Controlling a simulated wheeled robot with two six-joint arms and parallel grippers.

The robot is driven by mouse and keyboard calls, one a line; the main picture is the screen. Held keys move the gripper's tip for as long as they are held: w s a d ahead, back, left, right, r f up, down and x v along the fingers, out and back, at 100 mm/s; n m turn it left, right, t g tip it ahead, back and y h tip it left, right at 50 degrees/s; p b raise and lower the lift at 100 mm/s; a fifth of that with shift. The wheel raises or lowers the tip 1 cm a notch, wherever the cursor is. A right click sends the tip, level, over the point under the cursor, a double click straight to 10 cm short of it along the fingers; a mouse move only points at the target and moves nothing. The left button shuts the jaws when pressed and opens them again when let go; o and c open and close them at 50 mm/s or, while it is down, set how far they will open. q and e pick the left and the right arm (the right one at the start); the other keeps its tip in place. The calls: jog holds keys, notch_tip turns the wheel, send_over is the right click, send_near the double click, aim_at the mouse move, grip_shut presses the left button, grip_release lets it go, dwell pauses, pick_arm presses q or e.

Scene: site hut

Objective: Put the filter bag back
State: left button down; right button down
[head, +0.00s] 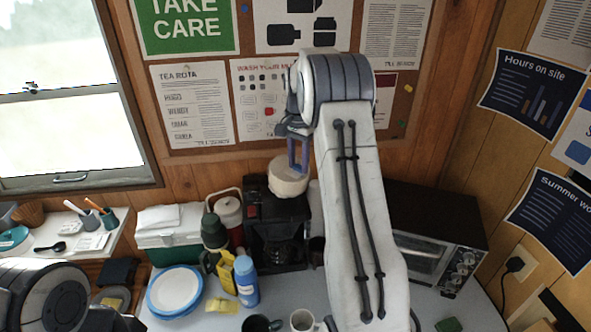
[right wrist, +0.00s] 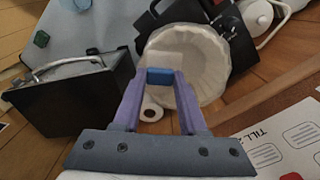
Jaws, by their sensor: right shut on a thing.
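The filter bag (head: 288,179) is a white, fluted paper cup. My right gripper (head: 298,154) is shut on its rim and holds it in the air, at the top of the black coffee maker (head: 276,226). In the right wrist view the open mouth of the filter bag (right wrist: 207,68) faces the camera, with the purple fingers of my right gripper (right wrist: 161,78) at its near edge. The coffee maker (right wrist: 187,13) shows partly behind it. I cannot tell whether bag and machine touch. My left arm shows at lower left, but its gripper is out of frame.
A toaster oven (head: 425,245) stands right of the coffee maker. A red-and-white jug (head: 229,212), green flask (head: 214,232), blue bottle (head: 246,282), plates (head: 176,290) and mugs (head: 303,320) crowd the counter left and in front. A cool box (head: 166,236) stands further left.

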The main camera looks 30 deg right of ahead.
aim_at(298, 167)
notch_tip(298, 167, down, 3)
jog(key=shift+s+f+p, duration=0.1)
jog(key=shift+f+p, duration=0.1)
jog(key=shift+p, duration=0.55)
jog(key=shift+f, duration=0.25)
jog(key=shift+a+f, duration=0.1)
jog(key=shift+f, duration=0.1)
jog(key=shift+c, duration=2.3)
grip_release()
jog(key=shift+r, duration=0.15)
